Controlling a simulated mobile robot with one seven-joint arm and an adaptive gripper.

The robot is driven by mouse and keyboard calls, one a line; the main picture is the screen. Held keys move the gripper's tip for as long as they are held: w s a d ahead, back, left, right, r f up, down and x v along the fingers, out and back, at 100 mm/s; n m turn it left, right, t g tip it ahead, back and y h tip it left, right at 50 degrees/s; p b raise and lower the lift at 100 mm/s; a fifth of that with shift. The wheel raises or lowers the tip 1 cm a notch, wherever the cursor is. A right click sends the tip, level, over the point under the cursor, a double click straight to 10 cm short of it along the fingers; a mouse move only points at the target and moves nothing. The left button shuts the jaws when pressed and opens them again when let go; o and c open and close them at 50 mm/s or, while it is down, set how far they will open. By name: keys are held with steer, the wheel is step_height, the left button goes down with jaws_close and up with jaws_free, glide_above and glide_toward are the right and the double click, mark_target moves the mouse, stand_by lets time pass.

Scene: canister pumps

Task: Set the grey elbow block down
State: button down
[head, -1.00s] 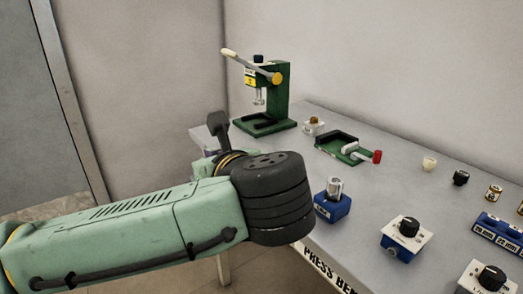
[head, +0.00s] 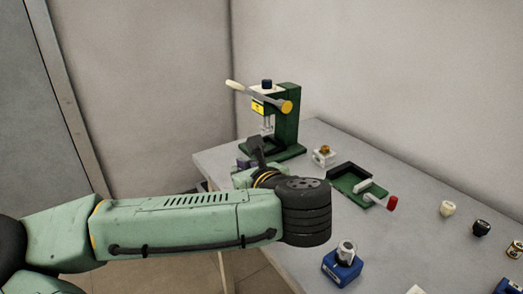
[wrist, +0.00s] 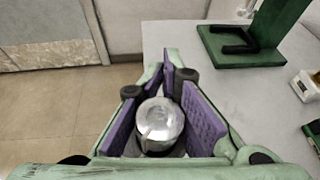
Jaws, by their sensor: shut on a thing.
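The grey elbow block (wrist: 160,125) is between the purple pads of my gripper (wrist: 169,86) in the wrist view. Its visible part is a shiny, rounded metal top; its lower part is hidden. My gripper is shut on it, above the table's left edge area. In the head view my gripper (head: 245,166) is mostly hidden behind my wrist, in front of the green press (head: 287,115). I cannot tell how high the block is above the table.
A white block with a brass top (head: 323,156), a green tray (head: 349,182) with a red-ended handle, and a blue fixture with a metal piece (head: 342,268) stand to the right.

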steer(key=w+d+p, duration=0.1)
steer(key=w+p, duration=0.1)
steer(key=w+d+p, duration=0.1)
steer(key=w+p, duration=0.1)
steer(key=w, duration=0.1)
steer(key=w+d+p, duration=0.1)
steer(key=w+p, duration=0.1)
steer(key=shift+w+d+f, duration=0.3)
steer(key=shift+d+f, duration=0.1)
steer(key=f, duration=0.2)
steer(key=f+p, duration=0.1)
steer(key=shift+w+d, duration=0.1)
steer(key=shift+w, duration=0.15)
steer(key=shift+f, duration=0.35)
steer(key=shift+f, duration=0.15)
steer(key=c, duration=1.7)
jaws_free()
